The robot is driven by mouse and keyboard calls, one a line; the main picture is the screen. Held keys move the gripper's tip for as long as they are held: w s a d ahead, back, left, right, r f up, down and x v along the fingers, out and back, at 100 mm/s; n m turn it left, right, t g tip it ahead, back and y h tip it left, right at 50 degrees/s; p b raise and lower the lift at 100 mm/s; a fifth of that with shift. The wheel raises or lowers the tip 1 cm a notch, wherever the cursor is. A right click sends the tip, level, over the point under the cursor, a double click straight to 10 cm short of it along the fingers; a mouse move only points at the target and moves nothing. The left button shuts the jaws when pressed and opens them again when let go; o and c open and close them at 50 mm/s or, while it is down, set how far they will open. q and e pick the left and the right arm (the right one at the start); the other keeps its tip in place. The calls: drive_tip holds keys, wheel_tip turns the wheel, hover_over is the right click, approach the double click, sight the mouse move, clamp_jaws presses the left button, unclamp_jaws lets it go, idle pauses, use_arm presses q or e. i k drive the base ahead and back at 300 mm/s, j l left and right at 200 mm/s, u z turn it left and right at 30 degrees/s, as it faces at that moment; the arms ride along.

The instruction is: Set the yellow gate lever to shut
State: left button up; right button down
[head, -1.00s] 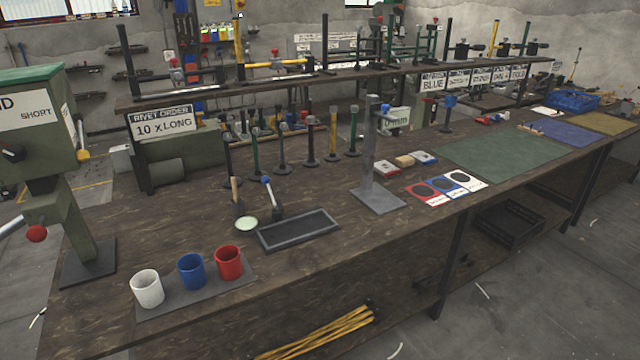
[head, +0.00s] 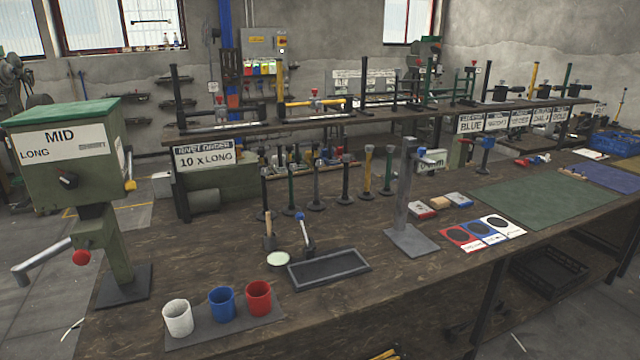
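A green rivet press (head: 68,160) stands at the left end of the bench, with a sign reading MID and LONG. A small lever with a yellow end (head: 130,185) hangs down on its right side. On the raised shelf, a yellow post (head: 281,90) stands beside a low yellow bar (head: 300,103) with a red knob. Another yellow post (head: 532,80) stands farther right. No label marks any of these as the gate lever, and I cannot tell its setting. Neither of my grippers is in view.
White (head: 177,318), blue (head: 222,303) and red (head: 258,298) cups stand on a grey mat at the bench front. Behind them are a dark tray (head: 330,270) and a grey stand (head: 408,200).

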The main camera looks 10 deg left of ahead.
sight(130, 185)
drive_tip(key=u, duration=1.3)
